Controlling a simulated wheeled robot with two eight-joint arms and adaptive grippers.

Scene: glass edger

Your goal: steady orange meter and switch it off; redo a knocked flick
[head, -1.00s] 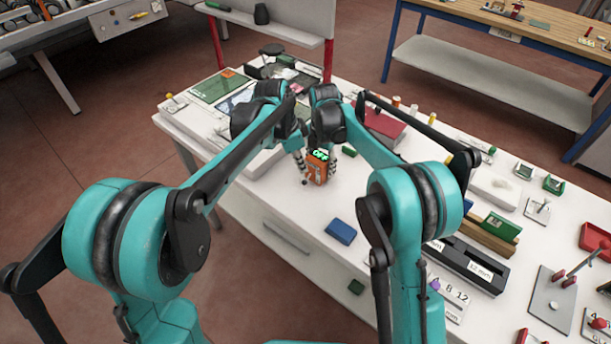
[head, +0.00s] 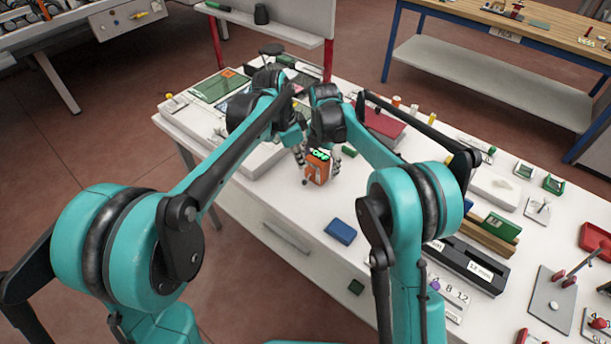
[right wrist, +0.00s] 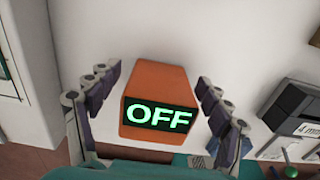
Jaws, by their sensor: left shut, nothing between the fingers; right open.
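The orange meter (head: 317,170) stands on the white bench in front of my grippers. Its green-lit display reads OFF in the right wrist view, where the orange case (right wrist: 160,77) sits between the fingers of my open right gripper (right wrist: 158,92), with a gap on each side. A small dark knob (head: 305,182) shows at the meter's lower left in the head view; its position cannot be read. My left gripper (head: 299,155) is shut and empty, close to the meter's upper left side. My right gripper's far fingers (head: 336,158) are partly hidden behind its arm.
A blue block (head: 341,231) lies on the bench in front of the meter. A red book-like item (head: 383,126) lies behind my right arm. Black labelled holders (head: 468,262) stand to the right. The bench between meter and front edge is mostly clear.

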